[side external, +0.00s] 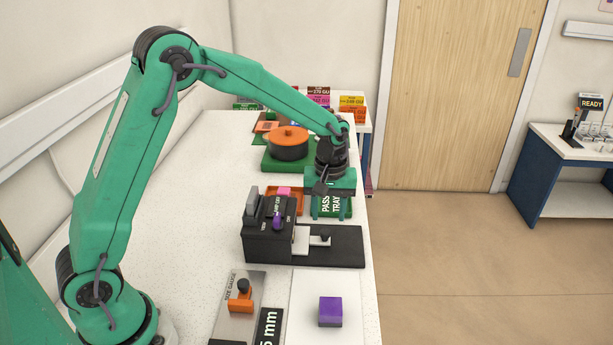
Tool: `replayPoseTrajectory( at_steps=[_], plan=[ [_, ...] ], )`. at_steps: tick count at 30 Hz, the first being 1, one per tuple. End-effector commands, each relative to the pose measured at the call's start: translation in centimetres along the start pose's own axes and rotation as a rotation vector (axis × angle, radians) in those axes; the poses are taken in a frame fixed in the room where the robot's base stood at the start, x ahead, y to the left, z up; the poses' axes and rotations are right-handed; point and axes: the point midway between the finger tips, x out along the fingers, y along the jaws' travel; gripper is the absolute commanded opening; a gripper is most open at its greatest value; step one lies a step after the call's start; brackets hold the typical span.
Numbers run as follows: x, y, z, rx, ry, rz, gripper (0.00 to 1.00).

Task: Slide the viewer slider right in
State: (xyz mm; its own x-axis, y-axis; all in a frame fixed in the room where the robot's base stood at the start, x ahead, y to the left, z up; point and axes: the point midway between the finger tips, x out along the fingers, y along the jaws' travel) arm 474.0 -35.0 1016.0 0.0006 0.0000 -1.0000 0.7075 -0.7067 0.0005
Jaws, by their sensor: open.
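The viewer (270,240) is a black housing on a long black base across the middle of the white bench. Its slider (303,240) appears as a pale plate with a dark knob, sticking out of the housing's right side over the base. A purple piece and a small lever show on the housing's top. My gripper (331,210) points down with its green fingers apart and nothing visible between them. It appears above and behind the slider in the picture, in front of the green pass tray. I see no contact with the slider.
The green pass tray (333,211) is partly hidden by my gripper. An orange-lidded pot (288,143) stands farther back. A purple block (330,311) and a grey size gauge (232,320) with an orange piece lie in front. The bench's right edge is close to the viewer base.

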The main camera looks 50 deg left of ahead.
Motion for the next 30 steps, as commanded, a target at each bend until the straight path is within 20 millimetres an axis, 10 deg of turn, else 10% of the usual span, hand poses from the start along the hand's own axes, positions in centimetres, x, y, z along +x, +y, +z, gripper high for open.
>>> replayPoseTrajectory(
  at_steps=[30],
  plan=[
    [-9.9,-4.4,2.8,0.183,0.086,0.08,0.44]
  ],
)
